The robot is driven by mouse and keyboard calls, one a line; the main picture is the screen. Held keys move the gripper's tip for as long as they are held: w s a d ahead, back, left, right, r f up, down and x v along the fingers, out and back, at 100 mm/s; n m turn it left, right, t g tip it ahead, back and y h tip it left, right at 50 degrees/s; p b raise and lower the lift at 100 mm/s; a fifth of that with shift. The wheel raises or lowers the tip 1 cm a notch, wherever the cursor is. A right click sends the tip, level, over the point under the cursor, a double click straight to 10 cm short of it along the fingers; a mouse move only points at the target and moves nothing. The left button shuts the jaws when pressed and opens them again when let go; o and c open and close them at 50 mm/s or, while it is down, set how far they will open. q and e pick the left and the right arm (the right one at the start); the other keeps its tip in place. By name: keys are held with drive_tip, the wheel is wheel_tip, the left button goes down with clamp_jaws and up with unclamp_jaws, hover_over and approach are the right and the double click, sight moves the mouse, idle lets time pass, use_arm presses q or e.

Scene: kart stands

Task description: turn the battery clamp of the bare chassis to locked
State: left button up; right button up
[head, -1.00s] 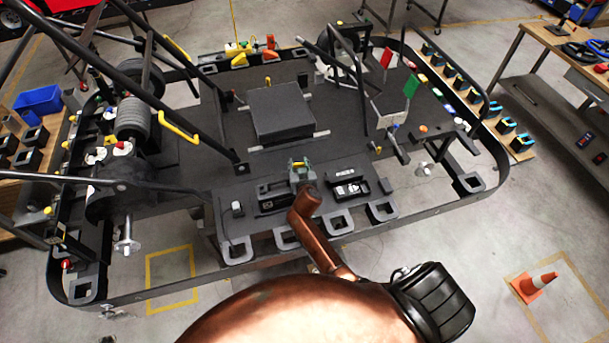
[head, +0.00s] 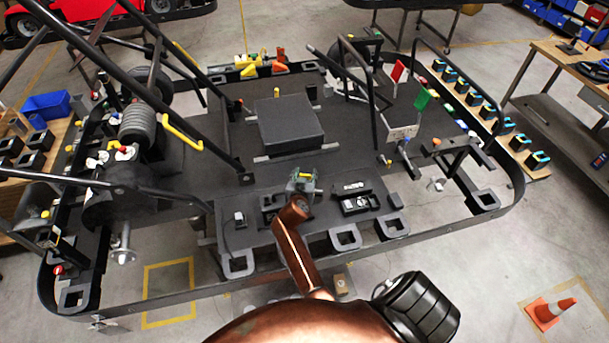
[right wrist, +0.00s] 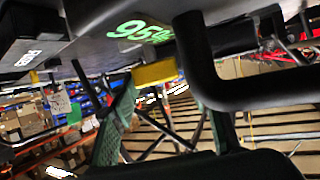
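The bare chassis is a dark flat frame (head: 200,262) with tubes, seen across the head view. My right gripper (head: 303,178) is over its front deck, at the end of my copper arm. A small yellow piece shows at the fingertips; I cannot tell for sure that it is the clamp's handle. In the right wrist view, the green fingers of my right gripper (right wrist: 163,118) stand apart, with a yellow bar (right wrist: 155,73) beyond and between them. A dark surface with green "95%" (right wrist: 140,31) lies close above. The clamp's position is hidden. My left gripper is not in view.
A raised dark box (head: 290,124) sits behind my right gripper. A black tray (head: 360,203) lies just right of it. A thick black bent tube (right wrist: 240,95) passes close to the right finger. An orange cone (head: 552,310) stands on the floor at right.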

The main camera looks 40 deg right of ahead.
drive_tip(key=shift+o, duration=1.2)
drive_tip(key=shift+s+f, duration=0.1)
drive_tip(key=shift+f, duration=0.05)
wheel_tip(320, 180, up, 10)
